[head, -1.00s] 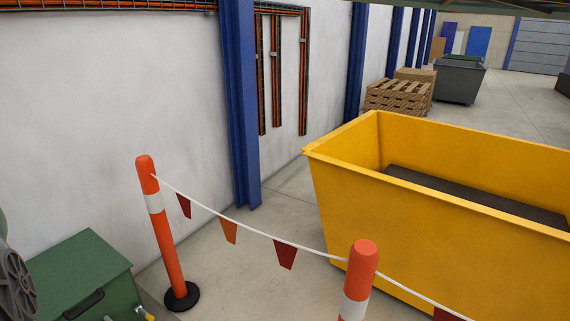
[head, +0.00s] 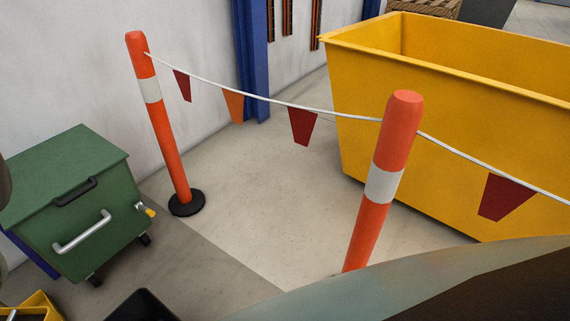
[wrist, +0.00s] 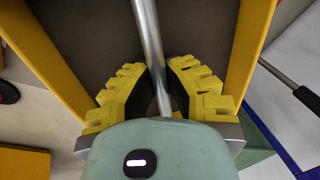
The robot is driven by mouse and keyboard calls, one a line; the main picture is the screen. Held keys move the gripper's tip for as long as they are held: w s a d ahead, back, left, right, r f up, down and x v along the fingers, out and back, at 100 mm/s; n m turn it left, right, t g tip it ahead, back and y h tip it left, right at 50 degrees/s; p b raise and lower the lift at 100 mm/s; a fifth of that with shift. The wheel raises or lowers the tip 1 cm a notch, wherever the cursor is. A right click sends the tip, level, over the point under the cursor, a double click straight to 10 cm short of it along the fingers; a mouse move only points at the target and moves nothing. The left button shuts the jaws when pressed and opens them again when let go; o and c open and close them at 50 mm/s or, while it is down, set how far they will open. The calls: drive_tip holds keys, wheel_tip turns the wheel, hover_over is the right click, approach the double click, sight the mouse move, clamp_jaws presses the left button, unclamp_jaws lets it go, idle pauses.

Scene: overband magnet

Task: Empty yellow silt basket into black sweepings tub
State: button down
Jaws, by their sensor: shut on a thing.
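In the wrist view my gripper (wrist: 160,88) has its yellow toothed fingers shut on a bare metal bar (wrist: 146,28), which looks like the handle of the yellow silt basket (wrist: 38,48). The bar runs over the dark brown inside of the basket, between two yellow walls. I cannot tell whether the basket is lifted. In the head view the corner of a black container (head: 143,306), seemingly the sweepings tub, shows at the bottom edge; most of it is cut off. My gripper is not visible in the head view.
Orange posts (head: 160,120) carry a flagged rope (head: 290,105) before a large yellow skip (head: 450,120). Floor between bin and posts is clear.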

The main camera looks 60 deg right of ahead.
drive_tip(key=s+d+f+m+b, duration=0.2)
drive_tip(key=s+d+f+b, duration=0.25)
drive_tip(key=f, duration=0.55)
drive_tip(key=s+d+f+m+b, duration=0.1)
drive_tip(key=s+d+f+b, duration=0.2)
drive_tip(key=s+f+b, duration=0.45)
drive_tip(key=w+d+g+y+b, duration=0.1)
drive_tip(key=y+b, duration=0.2)
drive_tip(key=w+d+m+g+y+b, duration=0.1)
drive_tip(key=g+y+b, duration=0.1)
drive_tip(key=y+b, duration=0.1)
drive_tip(key=w+d+g+y+b, duration=0.1)
drive_tip(key=w+d+y+b, duration=0.1)
drive_tip(key=y+b, duration=0.2)
drive_tip(key=shift+w+f+m+b, duration=0.1)
drive_tip(key=shift+f+m+b, duration=0.1)
drive_tip(key=shift+m+b, duration=0.15)
idle(0.6)
drive_tip(key=b, duration=0.1)
drive_tip(key=y+b, duration=0.1)
drive_tip(key=b, duration=0.1)
drive_tip(key=shift+w+d+r+g, duration=0.15)
drive_tip(key=shift+d+g, duration=0.1)
drive_tip(key=shift+g, duration=0.15)
drive_tip(key=shift+d+r+y+b, duration=0.1)
drive_tip(key=shift+r+y+b, duration=0.2)
drive_tip(key=shift+b, duration=0.25)
